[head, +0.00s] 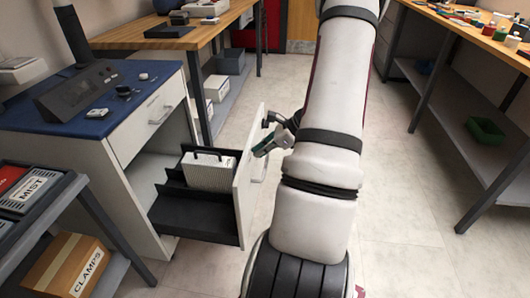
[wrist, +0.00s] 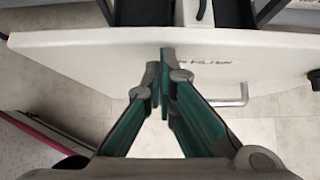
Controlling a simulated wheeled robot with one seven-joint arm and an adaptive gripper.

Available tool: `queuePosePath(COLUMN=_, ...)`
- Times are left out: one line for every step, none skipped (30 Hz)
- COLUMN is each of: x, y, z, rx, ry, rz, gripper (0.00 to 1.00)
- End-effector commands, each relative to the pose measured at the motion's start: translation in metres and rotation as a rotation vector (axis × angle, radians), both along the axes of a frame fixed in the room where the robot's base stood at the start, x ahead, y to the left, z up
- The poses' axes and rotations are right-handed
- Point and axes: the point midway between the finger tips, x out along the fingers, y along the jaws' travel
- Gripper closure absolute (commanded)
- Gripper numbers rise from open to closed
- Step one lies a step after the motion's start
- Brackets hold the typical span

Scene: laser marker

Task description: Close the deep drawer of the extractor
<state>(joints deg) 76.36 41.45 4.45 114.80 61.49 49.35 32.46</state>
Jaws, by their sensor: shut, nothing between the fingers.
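The extractor (head: 130,180) is a white cabinet with a blue top at the left of the head view. Its deep drawer stands pulled out, with a dark interior (head: 190,213) holding a white ribbed box (head: 208,172). The drawer's white front panel (head: 244,190) faces my arm; it spans the upper part of the wrist view (wrist: 90,50). A bar handle (wrist: 235,97) shows right of my fingers. My gripper (head: 257,152) is at the outer side of the panel, near its upper part. In the wrist view my fingertips (wrist: 160,75) are together, close against the panel; exact contact is unclear.
A shallow upper drawer (head: 160,112) of the extractor is shut. A cart with a box marked CLAMPS (head: 65,265) stands at the near left. Workbenches (head: 165,38) stand behind and at the right. Floor (head: 400,220) is clear right of my arm.

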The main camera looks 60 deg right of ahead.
Motion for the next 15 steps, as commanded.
queuePosePath(x=0.000, y=0.000, z=0.000, rx=0.000, ry=0.000, rz=0.000, gripper=1.00)
queuePosePath(x=0.000, y=0.000, z=0.000, rx=0.000, ry=0.000, rz=0.000, gripper=1.00)
queuePosePath(x=0.000, y=0.000, z=0.000, rx=0.000, ry=0.000, rz=0.000, gripper=1.00)
queuePosePath(x=0.000, y=0.000, z=0.000, rx=0.000, ry=0.000, rz=0.000, gripper=1.00)
queuePosePath(x=0.000, y=0.000, z=0.000, rx=0.000, ry=0.000, rz=0.000, gripper=1.00)
queuePosePath(x=0.000, y=0.000, z=0.000, rx=-0.001, ry=0.000, rz=0.001, gripper=1.00)
queuePosePath(x=0.000, y=0.000, z=0.000, rx=-0.001, ry=0.000, rz=0.001, gripper=1.00)
queuePosePath(x=0.001, y=0.000, z=0.000, rx=-0.001, ry=0.000, rz=0.001, gripper=1.00)
queuePosePath(x=0.001, y=0.001, z=0.000, rx=-0.001, ry=0.000, rz=0.001, gripper=1.00)
queuePosePath(x=0.002, y=0.001, z=0.000, rx=-0.001, ry=0.000, rz=0.001, gripper=1.00)
queuePosePath(x=0.004, y=0.001, z=0.000, rx=-0.001, ry=0.000, rz=0.001, gripper=1.00)
queuePosePath(x=0.006, y=0.002, z=0.000, rx=-0.001, ry=0.000, rz=0.001, gripper=1.00)
queuePosePath(x=0.008, y=0.003, z=0.000, rx=-0.001, ry=0.000, rz=0.001, gripper=1.00)
queuePosePath(x=0.010, y=0.004, z=0.000, rx=-0.001, ry=0.000, rz=0.002, gripper=1.00)
queuePosePath(x=0.014, y=0.006, z=0.000, rx=-0.001, ry=0.000, rz=0.004, gripper=1.00)
